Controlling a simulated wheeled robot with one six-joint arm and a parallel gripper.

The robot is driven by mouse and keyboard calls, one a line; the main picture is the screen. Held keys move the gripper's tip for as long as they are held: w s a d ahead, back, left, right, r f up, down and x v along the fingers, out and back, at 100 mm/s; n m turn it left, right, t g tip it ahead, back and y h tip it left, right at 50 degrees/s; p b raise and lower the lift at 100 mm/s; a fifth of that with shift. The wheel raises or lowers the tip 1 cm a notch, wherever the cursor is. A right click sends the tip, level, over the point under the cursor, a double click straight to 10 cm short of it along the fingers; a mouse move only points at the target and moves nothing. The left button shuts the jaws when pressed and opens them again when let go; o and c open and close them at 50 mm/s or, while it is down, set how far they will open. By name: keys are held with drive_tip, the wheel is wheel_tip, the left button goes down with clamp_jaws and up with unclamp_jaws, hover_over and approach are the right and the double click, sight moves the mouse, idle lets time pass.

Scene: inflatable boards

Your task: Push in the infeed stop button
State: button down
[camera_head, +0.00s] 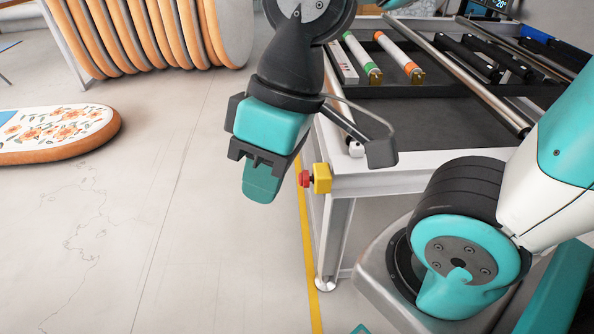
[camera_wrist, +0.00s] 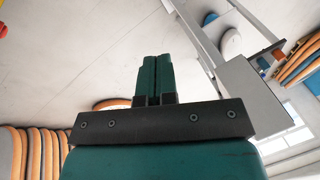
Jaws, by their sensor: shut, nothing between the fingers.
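The infeed stop button (camera_head: 304,179) is a red mushroom head on a yellow box (camera_head: 322,178). The box is fixed to the near left corner of the white-framed table, and the button faces left. My gripper (camera_head: 261,188) points down beside that corner, left of the button and apart from it in the picture. Its teal fingers are shut together and empty, as the wrist view (camera_wrist: 154,76) also shows. I cannot make out the button for certain in the wrist view.
The roller table (camera_head: 430,160) holds green- and orange-banded tubes (camera_head: 399,57) and dark rollers. A floral board (camera_head: 60,133) lies at the left. Several orange-edged boards (camera_head: 150,35) stand behind. A yellow floor line (camera_head: 306,240) runs by the table leg. Floor left of my gripper is clear.

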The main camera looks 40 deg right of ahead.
drive_tip(key=w+d+f+m+h+b, duration=0.4)
drive_tip(key=w+d+f+m, duration=0.1)
drive_tip(key=w+f, duration=0.4)
drive_tip(key=w+d+f+m+h+b, duration=0.3)
drive_tip(key=w+d+f+m, duration=0.1)
drive_tip(key=w+f, duration=0.5)
drive_tip(key=w+d+f+m+h+b, duration=0.4)
drive_tip(key=w+d+f+m, duration=0.1)
drive_tip(key=w+f, duration=0.5)
drive_tip(key=shift+w+d+m+h+b, duration=0.3)
drive_tip(key=shift+w+d+m, duration=0.05)
drive_tip(key=shift+w+m, duration=0.6)
drive_tip(key=shift+f, duration=0.1)
